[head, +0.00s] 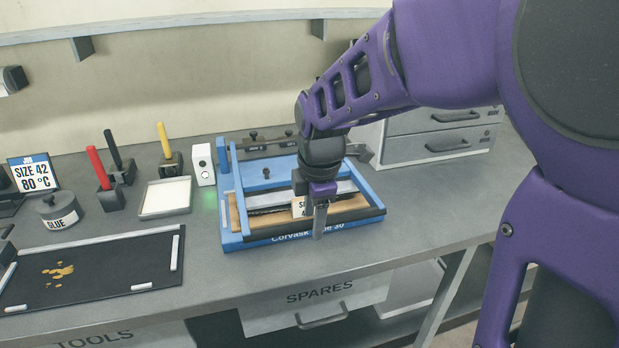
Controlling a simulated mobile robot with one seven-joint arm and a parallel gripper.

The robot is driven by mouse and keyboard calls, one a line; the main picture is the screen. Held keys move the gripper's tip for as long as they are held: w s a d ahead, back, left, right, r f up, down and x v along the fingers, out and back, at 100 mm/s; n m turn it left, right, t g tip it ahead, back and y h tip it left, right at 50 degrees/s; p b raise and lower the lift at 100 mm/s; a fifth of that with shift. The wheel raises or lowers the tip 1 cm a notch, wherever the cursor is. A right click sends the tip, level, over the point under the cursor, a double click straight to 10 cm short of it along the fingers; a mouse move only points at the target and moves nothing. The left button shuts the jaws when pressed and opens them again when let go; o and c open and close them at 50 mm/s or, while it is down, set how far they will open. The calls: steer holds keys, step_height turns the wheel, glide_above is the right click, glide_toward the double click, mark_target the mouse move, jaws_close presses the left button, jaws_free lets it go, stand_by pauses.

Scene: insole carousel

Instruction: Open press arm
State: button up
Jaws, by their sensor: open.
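A blue press (235,241) labelled "Corvask" sits on the grey bench in the head view. A blue plate (262,177) with a dark knob lies across its rear, and a blue upright (223,166) stands at its left. A grey bar and a brown board show in its front part. My gripper (319,232) points down over the press's front edge, right of its middle. Its jaws are open with nothing seen between them. My wrist hides the middle and right of the press, so I cannot tell how the press arm sits or whether I touch the press.
A white box with a green light (203,164), a pale tray (165,197), several coloured handles in holders and a glue pot (58,211) stand left. A dark mat (98,268) lies front left. Grey drawers (440,137) stand behind right. Bare bench lies right of the press.

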jaws_close()
stand_by(0.3)
stand_by(1.2)
